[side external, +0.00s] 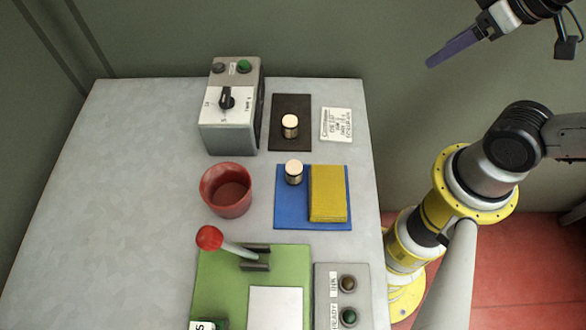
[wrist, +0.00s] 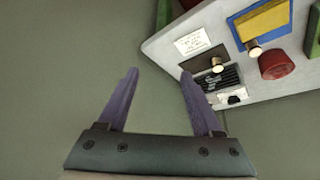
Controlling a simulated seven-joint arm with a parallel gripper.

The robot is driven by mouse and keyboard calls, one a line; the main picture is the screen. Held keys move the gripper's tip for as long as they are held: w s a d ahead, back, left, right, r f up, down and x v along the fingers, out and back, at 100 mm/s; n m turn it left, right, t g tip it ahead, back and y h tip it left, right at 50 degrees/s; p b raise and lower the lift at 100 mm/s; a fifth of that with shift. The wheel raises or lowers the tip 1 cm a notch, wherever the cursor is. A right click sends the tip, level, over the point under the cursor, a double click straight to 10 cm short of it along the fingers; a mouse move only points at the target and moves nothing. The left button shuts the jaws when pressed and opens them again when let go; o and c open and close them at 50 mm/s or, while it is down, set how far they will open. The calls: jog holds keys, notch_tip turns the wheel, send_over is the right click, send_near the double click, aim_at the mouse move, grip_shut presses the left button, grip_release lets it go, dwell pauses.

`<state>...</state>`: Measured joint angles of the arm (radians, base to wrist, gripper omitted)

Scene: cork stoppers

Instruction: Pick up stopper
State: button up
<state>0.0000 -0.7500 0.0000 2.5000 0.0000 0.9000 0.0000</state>
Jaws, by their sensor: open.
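Two cork stoppers with pale tops stand upright on the table in the side view. One stopper (side external: 290,126) is on a dark mat (side external: 291,107). The other stopper (side external: 294,173) is on a blue mat (side external: 288,217), beside a yellow block (side external: 328,194). In the wrist view the stoppers also show, one on the dark mat (wrist: 217,65) and one on the blue mat (wrist: 254,48). My gripper (wrist: 158,80) is open and empty, with its purple fingers apart. In the side view my gripper (side external: 432,64) is high up, right of the table and well apart from both stoppers.
A grey control box (side external: 232,108) with a knob stands left of the dark mat. A red cup (side external: 226,189) stands left of the blue mat. A red-knobbed lever (side external: 210,238) rises from a green board (side external: 212,285) in front. The table's left side (side external: 120,200) is clear.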

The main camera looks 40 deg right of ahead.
jog(key=shift+o, duration=0.4)
